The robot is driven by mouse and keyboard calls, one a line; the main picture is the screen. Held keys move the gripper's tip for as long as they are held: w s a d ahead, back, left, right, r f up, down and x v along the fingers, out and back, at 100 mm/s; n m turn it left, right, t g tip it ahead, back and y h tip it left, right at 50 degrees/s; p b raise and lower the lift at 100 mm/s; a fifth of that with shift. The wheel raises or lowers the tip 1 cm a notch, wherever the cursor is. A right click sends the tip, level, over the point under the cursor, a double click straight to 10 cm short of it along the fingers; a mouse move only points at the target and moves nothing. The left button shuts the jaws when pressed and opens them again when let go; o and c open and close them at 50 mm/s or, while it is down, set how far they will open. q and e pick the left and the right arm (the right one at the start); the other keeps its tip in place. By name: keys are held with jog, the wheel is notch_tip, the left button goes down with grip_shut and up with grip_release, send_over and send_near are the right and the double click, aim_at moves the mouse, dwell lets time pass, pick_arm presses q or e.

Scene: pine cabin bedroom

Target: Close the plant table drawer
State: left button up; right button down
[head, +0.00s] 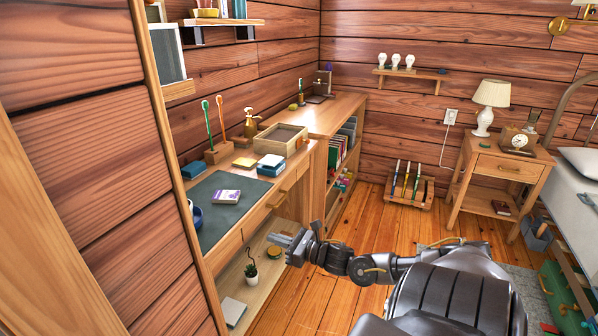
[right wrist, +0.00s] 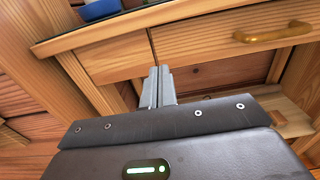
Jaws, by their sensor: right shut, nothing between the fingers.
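The wooden table (head: 232,238) with a dark green mat stands along the left wall, with a small potted plant (head: 250,272) on its lower shelf. Its front has drawer panels; a drawer front (right wrist: 215,55) with a brass handle (right wrist: 272,33) shows in the right wrist view, beside a plain panel (right wrist: 112,60) across a narrow seam. I cannot tell how far any drawer stands out. My right gripper (head: 279,239) is shut and empty, in front of the table below its top. Its fingers (right wrist: 157,84) also show near the seam. My left gripper is not in view.
A bookshelf (head: 340,130) adjoins behind. A nightstand (head: 497,165) with a lamp stands at right. Wooden floor is clear between them, except a low rack (head: 409,196).

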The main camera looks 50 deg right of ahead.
jog(key=shift+p+v, duration=0.3)
jog(key=shift+v, duration=2.45)
